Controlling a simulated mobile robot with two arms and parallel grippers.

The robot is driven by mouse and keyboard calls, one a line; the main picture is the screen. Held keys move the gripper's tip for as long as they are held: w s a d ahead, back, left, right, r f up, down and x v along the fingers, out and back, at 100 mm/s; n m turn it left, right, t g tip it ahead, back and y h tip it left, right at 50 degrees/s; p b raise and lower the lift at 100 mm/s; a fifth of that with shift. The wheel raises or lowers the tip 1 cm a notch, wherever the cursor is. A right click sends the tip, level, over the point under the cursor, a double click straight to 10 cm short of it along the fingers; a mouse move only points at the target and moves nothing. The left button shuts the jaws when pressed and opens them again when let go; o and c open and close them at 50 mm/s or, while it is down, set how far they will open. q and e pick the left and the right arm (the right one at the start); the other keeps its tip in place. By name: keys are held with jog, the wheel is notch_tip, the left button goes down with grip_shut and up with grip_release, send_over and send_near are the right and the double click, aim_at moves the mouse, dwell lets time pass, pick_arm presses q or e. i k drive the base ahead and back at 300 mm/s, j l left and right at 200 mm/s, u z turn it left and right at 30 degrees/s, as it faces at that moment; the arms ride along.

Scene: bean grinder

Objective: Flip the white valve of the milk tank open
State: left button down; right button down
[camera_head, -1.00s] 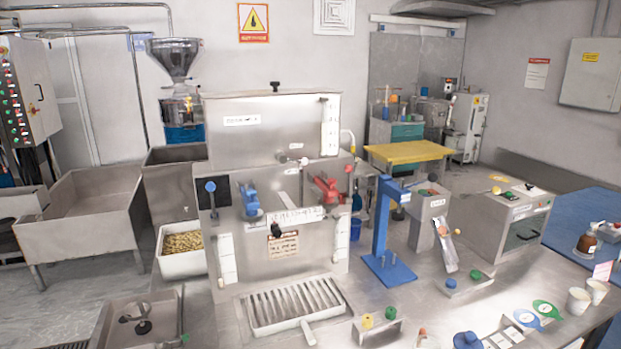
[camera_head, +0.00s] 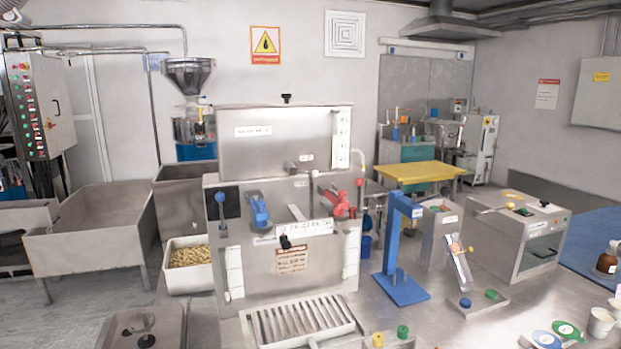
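A stainless machine (camera_head: 262,262) stands in the middle of the worktop, with a steel tank (camera_head: 260,145) on top that has a white gauge strip. I cannot tell for sure which tank is the milk tank. A short white lever (camera_head: 297,212) slants on the machine's front, between a blue handled part (camera_head: 258,210) and a red one (camera_head: 338,203). A small grey fitting (camera_head: 291,168) sits low on the tank; its details are too small to read. Neither of my grippers is in view.
A slatted drip tray (camera_head: 300,324) lies before the machine. A blue stand (camera_head: 392,250) and a steel oven-like box (camera_head: 522,240) stand to the right. White cups (camera_head: 601,321) are at the lower right. A bin of beans (camera_head: 190,255) is on the left.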

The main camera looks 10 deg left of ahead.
aim_at(307, 172)
jog(key=l+u, duration=0.15)
jog(key=u, duration=0.35)
jog(key=k+l+u, duration=0.1)
jog(key=u, duration=0.4)
jog(key=k+l+u, duration=0.1)
jog(key=u, duration=0.4)
